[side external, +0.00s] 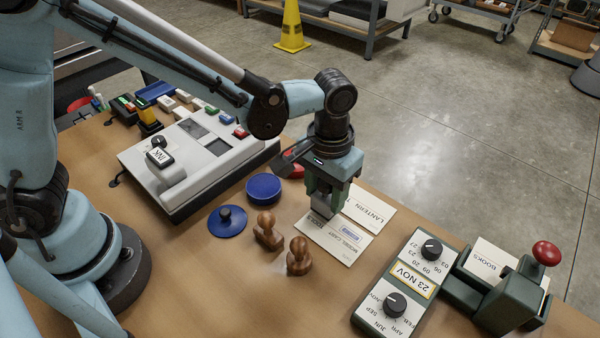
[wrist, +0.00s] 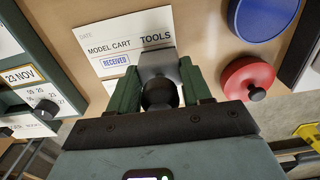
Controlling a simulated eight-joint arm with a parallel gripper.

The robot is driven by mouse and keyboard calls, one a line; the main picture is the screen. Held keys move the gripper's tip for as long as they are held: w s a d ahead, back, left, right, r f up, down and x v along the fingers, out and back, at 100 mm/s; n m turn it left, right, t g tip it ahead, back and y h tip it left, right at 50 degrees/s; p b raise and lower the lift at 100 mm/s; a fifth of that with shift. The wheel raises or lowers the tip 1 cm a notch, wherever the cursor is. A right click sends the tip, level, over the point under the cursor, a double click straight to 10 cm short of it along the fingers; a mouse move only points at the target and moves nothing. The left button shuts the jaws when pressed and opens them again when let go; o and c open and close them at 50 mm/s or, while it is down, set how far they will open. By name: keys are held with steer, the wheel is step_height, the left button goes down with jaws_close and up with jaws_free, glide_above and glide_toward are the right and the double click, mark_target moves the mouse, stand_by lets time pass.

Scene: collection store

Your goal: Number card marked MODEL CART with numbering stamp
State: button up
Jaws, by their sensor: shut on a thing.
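The card marked MODEL CART (side external: 346,254) lies flat on the table and bears a blue boxed RECEIVED mark; it also shows in the wrist view (wrist: 108,75). The word TOOLS stands beside its title; I cannot tell whether that is a separate card. My gripper (side external: 326,198) points down, shut on a grey stamp (side external: 322,213) with a black knob, also in the wrist view (wrist: 158,66). The stamp is over the paper, right of the RECEIVED mark in the wrist view. It hides part of the paper, and I cannot tell whether it touches.
A LANTERN card (side external: 369,212) lies beyond. Two wooden stamps (side external: 268,232) (side external: 299,258), a blue pad (side external: 263,188) and a blue lid (side external: 227,221) stand left. A 23 NOV date unit (side external: 394,309) and green press (side external: 500,297) stand right. A red lid (wrist: 248,78) is close to my gripper.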

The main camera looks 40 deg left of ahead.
steer(key=shift+r, duration=3.1)
